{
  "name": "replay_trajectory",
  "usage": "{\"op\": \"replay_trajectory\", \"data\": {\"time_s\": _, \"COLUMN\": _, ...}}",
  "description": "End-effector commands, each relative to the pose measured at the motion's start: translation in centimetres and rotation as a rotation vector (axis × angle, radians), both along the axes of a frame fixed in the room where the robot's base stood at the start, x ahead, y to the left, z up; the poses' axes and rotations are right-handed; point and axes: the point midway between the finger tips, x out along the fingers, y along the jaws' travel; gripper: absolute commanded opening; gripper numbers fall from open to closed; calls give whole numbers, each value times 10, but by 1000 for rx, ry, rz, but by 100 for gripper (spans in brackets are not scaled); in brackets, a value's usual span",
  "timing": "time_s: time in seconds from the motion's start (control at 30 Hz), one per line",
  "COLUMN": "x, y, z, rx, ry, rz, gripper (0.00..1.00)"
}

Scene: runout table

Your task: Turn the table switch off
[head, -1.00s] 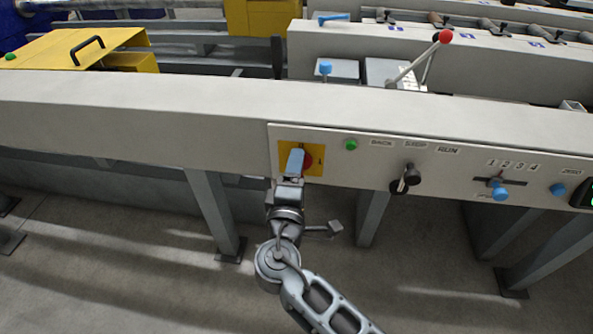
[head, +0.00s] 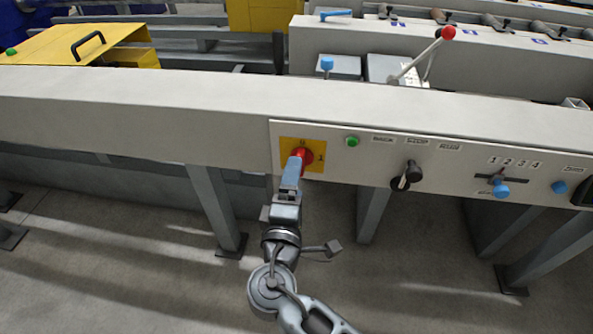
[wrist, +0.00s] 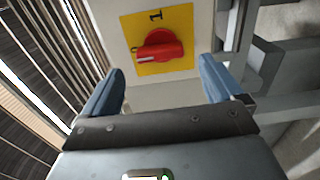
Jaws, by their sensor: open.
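The table switch is a red rotary knob (head: 307,156) on a yellow plate (head: 315,170) at the left end of the white control panel. The plate has a 1 at its right and a mark that looks like a 0 at its top. In the wrist view, the knob (wrist: 158,50) lies crosswise, its white line at the left end, a quarter turn from the 1 at the top. My gripper (head: 295,167) is open and empty, pointing at the knob. In the wrist view its blue fingers stand either side and short of the knob, apparently not touching it.
Right of the switch, the panel holds a green button (head: 352,141), a black lever (head: 412,173), a blue slider knob (head: 501,190) and a blue knob (head: 560,187). Table legs (head: 212,205) stand below. The floor in front is clear.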

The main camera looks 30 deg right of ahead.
Motion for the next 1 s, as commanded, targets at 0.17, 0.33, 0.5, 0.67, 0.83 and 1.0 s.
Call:
{"op": "replay_trajectory", "data": {"time_s": 0.17, "x": -17, "y": 13, "z": 0, "rx": 0, "ry": 0, "rz": 2, "gripper": 94}}
{"op": "replay_trajectory", "data": {"time_s": 0.33, "x": -23, "y": 17, "z": 0, "rx": 1, "ry": -1, "rz": 0, "gripper": 94}}
{"op": "replay_trajectory", "data": {"time_s": 0.5, "x": -23, "y": 17, "z": 0, "rx": 0, "ry": 0, "rz": 0, "gripper": 94}}
{"op": "replay_trajectory", "data": {"time_s": 0.67, "x": -23, "y": 17, "z": 0, "rx": 0, "ry": 0, "rz": 0, "gripper": 94}}
{"op": "replay_trajectory", "data": {"time_s": 0.83, "x": -25, "y": 16, "z": -2, "rx": 7, "ry": 6, "rz": 4, "gripper": 94}}
{"op": "replay_trajectory", "data": {"time_s": 1.0, "x": -51, "y": 5, "z": -24, "rx": 104, "ry": 79, "rz": 57, "gripper": 94}}
